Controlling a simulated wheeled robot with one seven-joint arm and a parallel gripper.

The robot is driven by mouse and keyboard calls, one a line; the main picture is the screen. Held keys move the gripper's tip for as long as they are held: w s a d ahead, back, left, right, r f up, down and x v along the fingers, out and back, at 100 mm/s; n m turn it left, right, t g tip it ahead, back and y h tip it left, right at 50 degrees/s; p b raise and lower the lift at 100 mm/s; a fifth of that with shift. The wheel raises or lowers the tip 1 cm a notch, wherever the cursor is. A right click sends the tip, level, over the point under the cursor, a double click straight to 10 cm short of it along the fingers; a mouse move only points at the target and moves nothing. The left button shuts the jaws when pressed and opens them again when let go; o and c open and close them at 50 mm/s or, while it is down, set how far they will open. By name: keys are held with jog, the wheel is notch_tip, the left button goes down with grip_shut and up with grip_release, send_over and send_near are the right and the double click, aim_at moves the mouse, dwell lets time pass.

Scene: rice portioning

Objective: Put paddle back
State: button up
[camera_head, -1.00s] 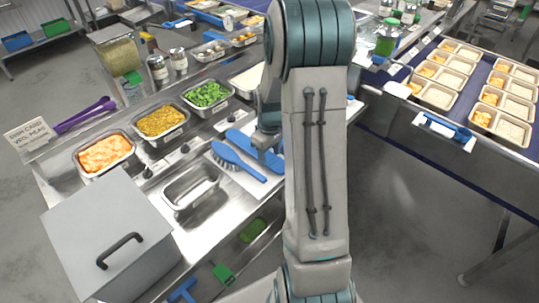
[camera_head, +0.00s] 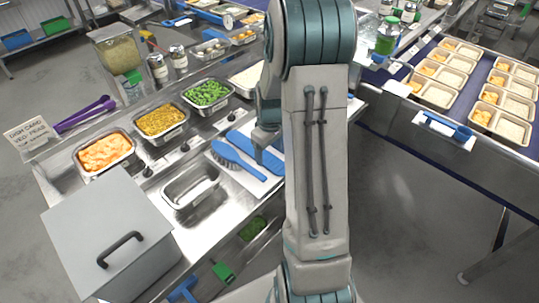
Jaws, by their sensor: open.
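Part of the gripper and the right end of the board are hidden behind my arm. I cannot tell whether a finger still touches the paddle.
Pans of orange food (camera_head: 104,152), yellow food (camera_head: 160,119) and green food (camera_head: 207,92) are behind. At right, a blue belt (camera_head: 480,75) carries several portioned trays.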

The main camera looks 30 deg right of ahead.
notch_tip(320, 180, up, 9)
jog(key=s+a+r+m+t, duration=0.1)
jog(key=s+a+r+m, duration=0.1)
jog(key=s+a+r, duration=0.2)
jog(key=s+a+r+m+t, duration=0.2)
jog(key=s+a+r, duration=0.2)
jog(key=s+a, duration=0.6)
jog(key=s, duration=0.5)
jog(key=shift+s+b, duration=0.15)
jog(key=shift+b, duration=0.15)
jog(key=shift+d+r, duration=0.15)
